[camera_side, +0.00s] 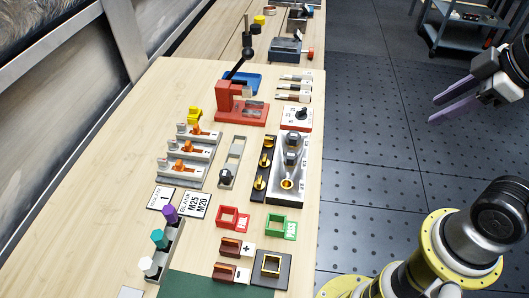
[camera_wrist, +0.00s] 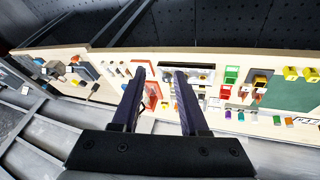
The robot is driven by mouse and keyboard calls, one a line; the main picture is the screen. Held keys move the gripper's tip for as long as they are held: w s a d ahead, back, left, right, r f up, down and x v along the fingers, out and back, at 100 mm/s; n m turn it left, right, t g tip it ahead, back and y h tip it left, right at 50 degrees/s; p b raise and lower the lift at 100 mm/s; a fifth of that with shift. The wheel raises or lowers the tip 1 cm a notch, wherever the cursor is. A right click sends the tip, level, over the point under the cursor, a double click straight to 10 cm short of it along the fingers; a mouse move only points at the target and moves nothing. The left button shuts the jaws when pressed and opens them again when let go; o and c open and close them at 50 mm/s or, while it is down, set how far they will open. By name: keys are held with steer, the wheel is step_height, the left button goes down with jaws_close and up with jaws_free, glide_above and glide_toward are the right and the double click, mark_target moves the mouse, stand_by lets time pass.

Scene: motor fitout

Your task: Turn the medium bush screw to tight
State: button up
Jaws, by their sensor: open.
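A grey metal block (camera_side: 302,170) near the table's right edge carries two dark hex-topped pieces, one at the far end (camera_side: 293,139) and one in the middle (camera_side: 291,158), and a gold-rimmed hole (camera_side: 287,184) at the near end. A black strip (camera_side: 258,170) with several gold pieces lies along its left side. I cannot tell which piece is the medium bush screw, nor how tight any is. My gripper (camera_side: 436,109) is open and empty, off the table to the right and well apart from the block. Its two dark fingers also show in the wrist view (camera_wrist: 160,72).
A red press (camera_side: 237,104) with a black lever stands behind the block, and a dial plate (camera_side: 297,117) lies beside it. Green (camera_side: 280,225) and red (camera_side: 233,217) trays lie in front.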

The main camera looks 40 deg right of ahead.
steer(key=w+a+r+n+g, duration=0.1)
steer(key=w+a+r+n, duration=0.1)
steer(key=w+r+n, duration=0.45)
steer(key=n+g, duration=0.5)
steer(key=n, duration=1)
glide_above(265, 157)
step_height(265, 157, down, 15)
steer(key=shift+m, duration=0.25)
step_height(265, 157, down, 14)
steer(key=shift+r, duration=0.25)
steer(key=shift+c, duration=0.3)
jaws_close()
